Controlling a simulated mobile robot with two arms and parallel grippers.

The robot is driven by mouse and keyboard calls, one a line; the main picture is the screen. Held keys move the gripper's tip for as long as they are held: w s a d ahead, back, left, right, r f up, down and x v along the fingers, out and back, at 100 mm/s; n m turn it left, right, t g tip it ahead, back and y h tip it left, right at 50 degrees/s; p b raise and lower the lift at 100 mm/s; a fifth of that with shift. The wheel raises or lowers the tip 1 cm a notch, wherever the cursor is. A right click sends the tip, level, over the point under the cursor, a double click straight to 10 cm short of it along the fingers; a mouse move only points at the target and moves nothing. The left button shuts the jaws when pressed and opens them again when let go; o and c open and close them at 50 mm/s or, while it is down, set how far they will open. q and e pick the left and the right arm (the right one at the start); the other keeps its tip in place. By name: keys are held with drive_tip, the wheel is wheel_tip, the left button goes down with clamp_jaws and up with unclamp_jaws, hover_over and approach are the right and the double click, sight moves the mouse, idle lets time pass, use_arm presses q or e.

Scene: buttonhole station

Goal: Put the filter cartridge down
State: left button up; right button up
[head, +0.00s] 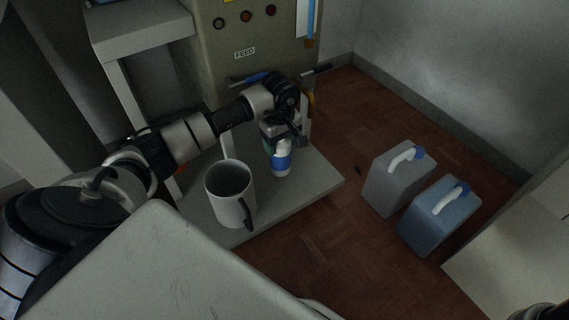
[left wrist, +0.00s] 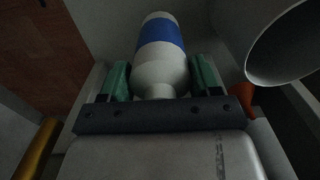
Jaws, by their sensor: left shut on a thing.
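The filter cartridge (head: 282,163) is white with a blue band. My left gripper (head: 281,139) is shut on its upper part, and the cartridge hangs roughly upright below it. It is over the right part of the grey low shelf (head: 315,180); I cannot tell if its base touches the shelf. In the left wrist view the cartridge (left wrist: 161,42) sits between the green finger pads of the gripper (left wrist: 162,80), its blue band beyond them. My right gripper does not show.
A grey-white mug (head: 229,195) with a dark handle stands on the shelf left of the cartridge. An olive machine (head: 235,60) labelled FEED stands behind. Grey (head: 390,185) and blue (head: 428,222) canisters stand on the wooden floor at right. The shelf's right corner is clear.

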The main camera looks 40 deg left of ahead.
sight(281, 163)
use_arm(q)
wheel_tip(281, 163, down, 4)
drive_tip(key=shift+r+b, duration=0.1)
drive_tip(key=shift+b, duration=0.75)
wheel_tip(281, 163, down, 4)
drive_tip(key=b, duration=0.3)
drive_tip(key=shift+f, duration=0.2)
drive_tip(key=shift+r, duration=0.1)
drive_tip(key=o, duration=1.3)
